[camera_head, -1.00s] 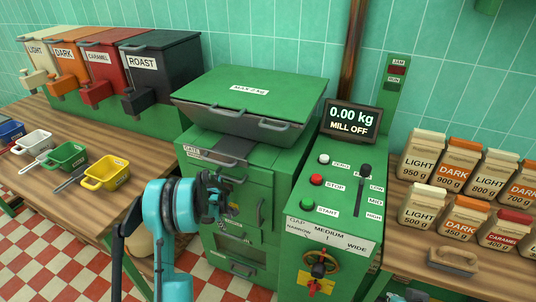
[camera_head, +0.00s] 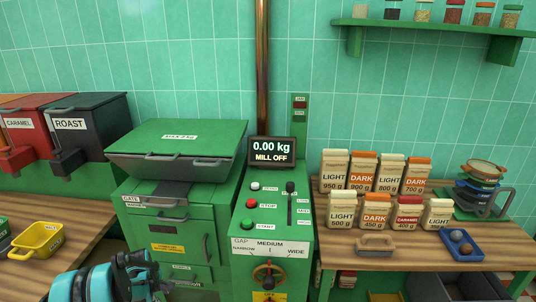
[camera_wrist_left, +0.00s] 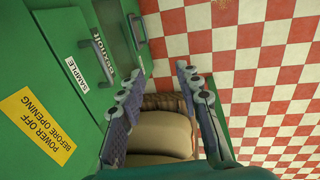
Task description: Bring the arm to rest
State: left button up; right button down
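My left gripper (camera_head: 142,277) is at the bottom left of the head view, in front of the green mill cabinet (camera_head: 180,228). In the left wrist view my left gripper (camera_wrist_left: 160,75) has its two fingers spread apart with nothing held between them. Beyond the fingers are a tan sack (camera_wrist_left: 160,132) and the red-and-white checkered floor (camera_wrist_left: 265,60). The cabinet's green front with a yellow label (camera_wrist_left: 38,122) is close on the left. My right gripper is not in view.
The control panel (camera_head: 268,215) stands beside the cabinet, its display reading 0.00 kg and MILL OFF. Several labelled bags (camera_head: 375,213) stand on the right wooden table (camera_head: 335,258). A yellow scoop (camera_head: 37,240) lies on the left table (camera_head: 85,230). A shelf (camera_head: 440,28) is at upper right.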

pick_arm(q)
jog(key=s+d+r+m+t, duration=0.1)
jog(key=s+d+r+m, duration=0.25)
jog(key=r, duration=0.35)
jog(key=s+d+r+m, duration=0.2)
jog(key=d+r, duration=0.3)
jog(key=r, duration=0.2)
jog(key=s+d+r+m+t, duration=0.1)
jog(key=s+d+r+m, duration=0.2)
jog(key=r, duration=0.4)
jog(key=s+d+r+m+t, duration=0.1)
jog(key=s+d+m, duration=0.3)
jog(key=s, duration=0.5)
jog(key=s+d+r+m+t, duration=0.2)
jog(key=s+d+r+m, duration=0.1)
jog(key=s, duration=0.6)
jog(key=d+m, duration=0.1)
jog(key=d, duration=0.1)
jog(key=shift+d+m, duration=0.35)
jog(key=shift+d, duration=0.05)
